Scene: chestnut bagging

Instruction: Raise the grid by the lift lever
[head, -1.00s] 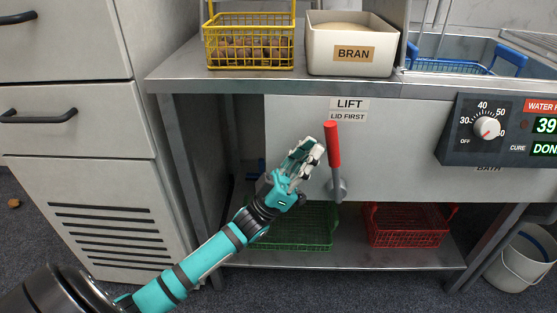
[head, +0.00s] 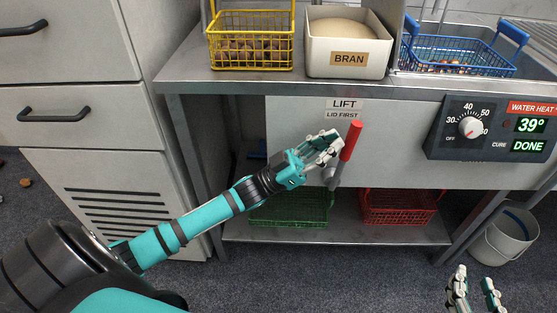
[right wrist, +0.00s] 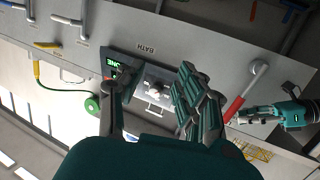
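The lift lever, with its red handle (head: 351,140), is on the front panel under the LIFT sign (head: 344,104) and leans to the right. My left gripper (head: 334,147) is at the lever's left side, its fingertips against or very close to it; I cannot tell whether they are shut. The right wrist view shows the red handle (right wrist: 234,109) with my left gripper (right wrist: 242,115) beside it. A blue basket (head: 460,55) with chestnuts in it sits high in the bath. The grid itself cannot be made out. My right gripper (head: 474,290) is open and empty, low at the right.
A yellow basket (head: 250,61) of chestnuts and a BRAN box (head: 347,72) stand on the counter. The control panel (head: 445,145) reads 39° and DONE. Green (head: 290,208) and red (head: 398,205) baskets are on the lower shelf. A bucket (head: 508,236) stands on the floor.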

